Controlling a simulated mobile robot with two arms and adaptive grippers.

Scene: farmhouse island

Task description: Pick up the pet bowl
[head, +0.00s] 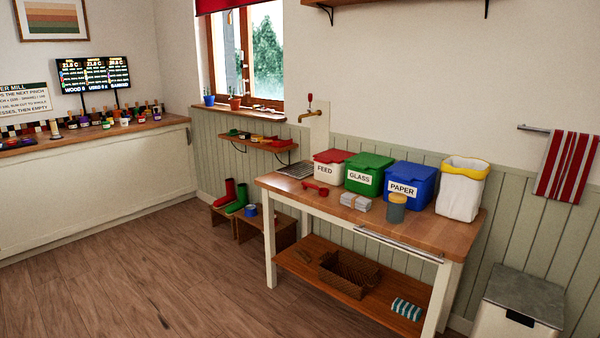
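I cannot make out a pet bowl for certain. A small blue round object (251,210) sits low by the wall, at the wooden box left of the workbench; it is too small to identify. Several small coloured dish-like items (257,139) stand in a row on a wall shelf (262,146) under the window, also too small to tell. Neither of my grippers shows in the head view.
The workbench (432,229) holds lidded FEED (331,171), GLASS (359,181) and PAPER (402,190) bins and a white bag (461,194). A basket (347,276) is on its lower shelf. Boots (228,192) stand left. The wooden floor (130,270) is clear.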

